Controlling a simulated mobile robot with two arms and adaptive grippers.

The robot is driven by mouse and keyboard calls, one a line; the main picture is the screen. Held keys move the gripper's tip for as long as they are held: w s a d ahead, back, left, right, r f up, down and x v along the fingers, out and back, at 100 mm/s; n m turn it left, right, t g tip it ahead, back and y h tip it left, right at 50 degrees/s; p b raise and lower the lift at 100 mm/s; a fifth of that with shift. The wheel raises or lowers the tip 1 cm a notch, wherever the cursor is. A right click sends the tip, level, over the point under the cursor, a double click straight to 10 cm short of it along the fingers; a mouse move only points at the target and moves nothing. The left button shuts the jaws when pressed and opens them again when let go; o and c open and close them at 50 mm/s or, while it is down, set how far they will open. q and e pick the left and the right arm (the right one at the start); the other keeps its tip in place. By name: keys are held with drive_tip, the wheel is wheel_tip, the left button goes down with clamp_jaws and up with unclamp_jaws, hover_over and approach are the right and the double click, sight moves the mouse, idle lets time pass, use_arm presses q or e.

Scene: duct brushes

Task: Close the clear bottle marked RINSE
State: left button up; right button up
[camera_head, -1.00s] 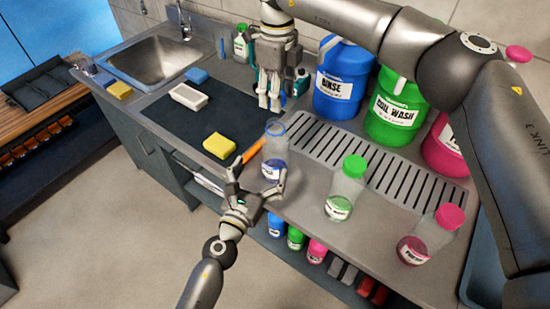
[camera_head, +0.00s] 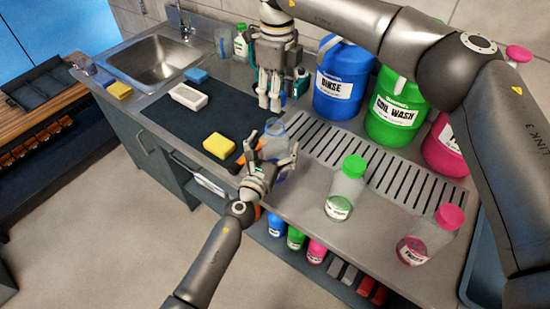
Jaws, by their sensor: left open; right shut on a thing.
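The clear bottle (camera_head: 275,127) stands near the counter's front edge, left of the drain grate. Its top shows no coloured cap, and its lower part is mostly hidden behind my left gripper. My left gripper (camera_head: 277,152) is open, with its fingers spread in front of and at the sides of the bottle; I cannot tell whether they touch it. My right gripper (camera_head: 270,106) points down, above and behind the bottle in the picture. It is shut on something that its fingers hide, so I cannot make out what.
A clear bottle with a green cap (camera_head: 347,186) and one with a pink cap (camera_head: 428,236) stand to the right. A large blue RINSE jug (camera_head: 342,75) and green COIL WASH jug (camera_head: 396,112) stand behind. A yellow sponge (camera_head: 218,146) and orange handle (camera_head: 244,154) lie left.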

use_arm(q)
drive_tip(key=shift+c, duration=0.4)
drive_tip(key=c, duration=1.4)
drive_tip(key=shift+c, duration=0.3)
use_arm(e)
drive_tip(key=shift+f, duration=2.5)
drive_tip(key=shift+f, duration=0.1)
drive_tip(key=shift+f, duration=0.75)
drive_tip(key=shift+f, duration=0.6)
